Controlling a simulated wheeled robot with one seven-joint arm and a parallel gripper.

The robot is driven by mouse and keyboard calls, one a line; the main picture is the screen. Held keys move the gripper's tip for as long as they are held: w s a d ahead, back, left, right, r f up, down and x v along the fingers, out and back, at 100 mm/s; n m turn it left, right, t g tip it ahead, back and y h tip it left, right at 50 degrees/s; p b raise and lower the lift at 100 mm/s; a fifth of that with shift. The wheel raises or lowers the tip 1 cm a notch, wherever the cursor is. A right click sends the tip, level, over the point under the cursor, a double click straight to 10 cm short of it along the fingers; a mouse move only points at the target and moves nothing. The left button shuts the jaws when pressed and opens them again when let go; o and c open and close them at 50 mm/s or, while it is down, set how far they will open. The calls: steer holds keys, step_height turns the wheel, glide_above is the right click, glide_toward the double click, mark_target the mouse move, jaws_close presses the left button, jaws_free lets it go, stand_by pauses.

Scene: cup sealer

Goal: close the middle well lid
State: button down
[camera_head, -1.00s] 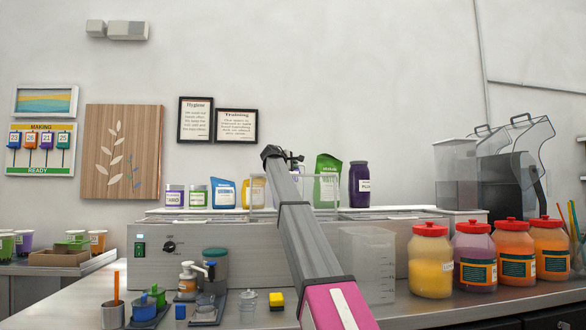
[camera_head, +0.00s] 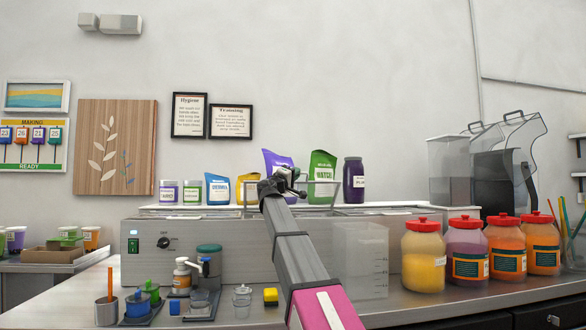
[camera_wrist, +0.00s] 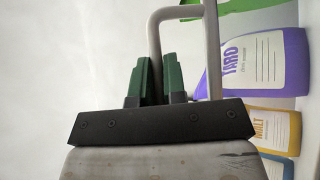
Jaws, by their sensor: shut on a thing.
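The steel well unit (camera_head: 215,238) runs along the back of the counter, with flat lids along its top. A pale bent-bar handle (camera_head: 334,182) rises above its middle. The handle's grey tube also shows in the wrist view (camera_wrist: 154,40). My gripper (camera_head: 290,178) is at this handle, above the unit. In the wrist view its dark green fingers (camera_wrist: 158,80) stand on either side of one leg of the tube, shut on it. The lid panel under the handle is mostly hidden by my arm, and I cannot tell its tilt.
Pouches and jars stand on the shelf behind the unit, including a purple pouch (camera_head: 276,162) and a green pouch (camera_head: 321,172) close behind my gripper. Several red-lidded jars (camera_head: 423,258) stand at right. A clear container (camera_head: 367,262) and small dispensers (camera_head: 180,277) stand in front.

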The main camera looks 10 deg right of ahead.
steer(key=m+h, duration=0.1)
steer(key=m, duration=0.1)
glide_above(298, 219)
steer(key=s, duration=0.1)
step_height(298, 219, down, 8)
step_height(298, 219, down, 9)
steer(key=s, duration=0.2)
steer(key=shift+a+f, duration=0.2)
steer(key=shift+a, duration=0.05)
steer(key=shift+s+f, duration=0.1)
steer(key=c, duration=1.2)
jaws_free()
